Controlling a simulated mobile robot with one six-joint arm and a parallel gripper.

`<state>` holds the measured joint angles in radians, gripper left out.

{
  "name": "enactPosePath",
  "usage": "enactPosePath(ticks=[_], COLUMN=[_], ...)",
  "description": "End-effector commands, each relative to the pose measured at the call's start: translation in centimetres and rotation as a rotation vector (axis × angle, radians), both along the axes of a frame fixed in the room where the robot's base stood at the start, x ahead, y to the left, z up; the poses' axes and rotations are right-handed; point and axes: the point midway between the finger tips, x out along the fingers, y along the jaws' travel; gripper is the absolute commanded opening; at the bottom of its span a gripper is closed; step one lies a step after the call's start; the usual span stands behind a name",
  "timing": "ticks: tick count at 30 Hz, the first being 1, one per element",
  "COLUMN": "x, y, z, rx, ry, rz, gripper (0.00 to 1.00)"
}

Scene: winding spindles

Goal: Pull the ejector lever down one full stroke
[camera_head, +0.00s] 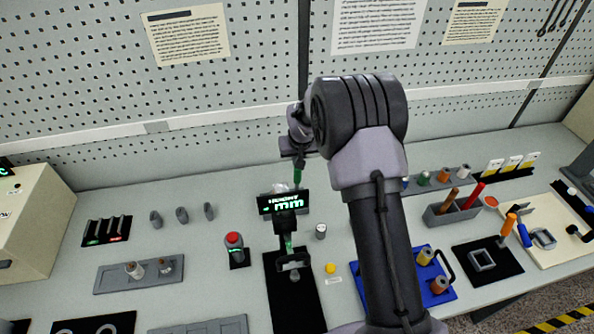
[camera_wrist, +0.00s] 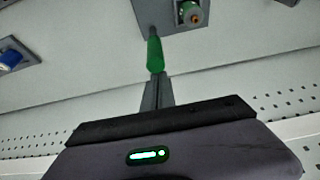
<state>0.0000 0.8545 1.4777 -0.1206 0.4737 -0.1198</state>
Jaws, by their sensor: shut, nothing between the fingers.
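A green lever handle (camera_wrist: 155,55) on a thin grey rod shows at the upper middle of the wrist view. I take it to be the ejector lever. Its near end is at the tips of my gripper (camera_wrist: 157,78), whose fingers are close together with nothing seen between them. I cannot tell whether they touch the handle. In the head view my gripper (camera_head: 298,158) is above the bench, and a short green piece of the handle (camera_head: 297,175) shows just below it. The lower part of the lever is hidden behind a black display (camera_head: 283,203) with green digits.
Below the display stands a device on a black base (camera_head: 294,303). A red button (camera_head: 233,239) is left of it and a yellow knob (camera_head: 330,268) right. The pegboard wall (camera_head: 240,60) rises behind.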

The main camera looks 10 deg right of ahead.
Motion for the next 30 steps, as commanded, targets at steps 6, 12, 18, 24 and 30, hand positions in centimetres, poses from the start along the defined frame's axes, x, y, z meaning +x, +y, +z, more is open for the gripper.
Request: enactPosePath(ticks=[6,12,18,24,30], x=[0.9,1.2,2.0,2.7,3.0], y=[0.0,0.0,0.0,0.0,0.0], z=[-3.5,-3.5,-3.7,-3.9,-1.9], rx=[0.000,0.000,0.000,0.000,0.000], ry=[0.001,0.001,0.000,0.000,-0.001], rz=[0.001,0.000,0.000,0.000,-0.001], gripper=[0.00,0.00,0.00,0.00,0.00])
